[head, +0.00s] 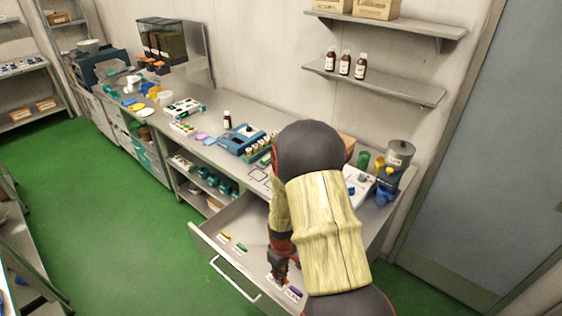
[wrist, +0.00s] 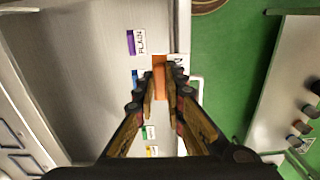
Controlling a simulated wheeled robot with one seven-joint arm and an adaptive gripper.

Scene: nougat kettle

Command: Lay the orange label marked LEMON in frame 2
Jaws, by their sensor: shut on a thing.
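My gripper (wrist: 162,88) is shut on an orange label (wrist: 159,66), low inside the open drawer (head: 205,240). A white strip beside the orange block shows part of a letter; most of its wording is hidden by the fingers. In the head view my gripper (head: 279,280) reaches down to the drawer's right part, and I cannot make out the orange label there. I cannot tell whether the label touches the drawer floor. Dark frame outlines (head: 258,180) are drawn on the counter above the drawer, partly hidden by my arm. I cannot read which is frame 2.
The drawer also holds a purple PLAIN label (wrist: 131,42), a blue label (wrist: 134,77), a green label (head: 241,247) and a yellow label (head: 225,236). A blue device (head: 243,138) with several vials and a grey-topped machine (head: 398,158) stand on the counter.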

